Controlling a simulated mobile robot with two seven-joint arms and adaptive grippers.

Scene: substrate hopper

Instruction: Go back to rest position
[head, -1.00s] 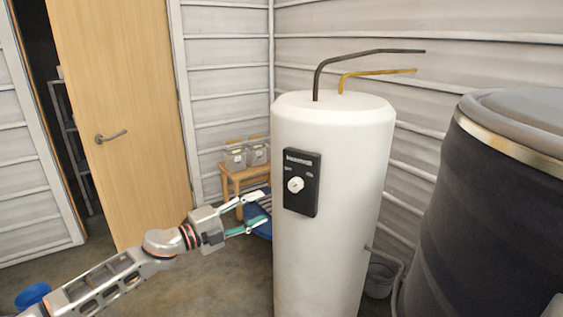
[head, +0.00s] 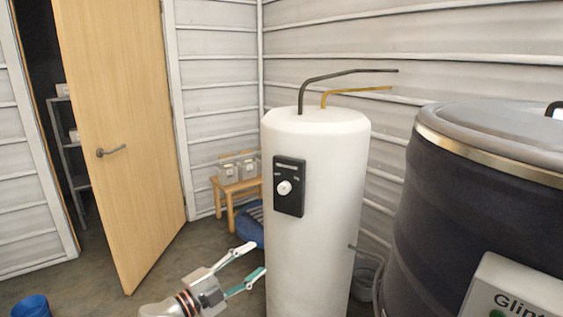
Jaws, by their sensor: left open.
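My left gripper (head: 248,269) is at the bottom middle of the head view, to the left of the white tank's lower part. Its two fingers are spread apart with nothing between them. The white cylindrical tank (head: 318,215) stands upright, with a black control panel (head: 289,187) and a pale round knob on its front. The gripper is below and to the left of this panel, apart from it. My right gripper is not in view.
A large dark drum (head: 445,215) with a grey lid stands at the right. A wooden door (head: 120,150) stands ajar at the left. A small wooden stool (head: 238,187) holds clear containers by the back wall. A blue bucket (head: 31,306) is at the lower left.

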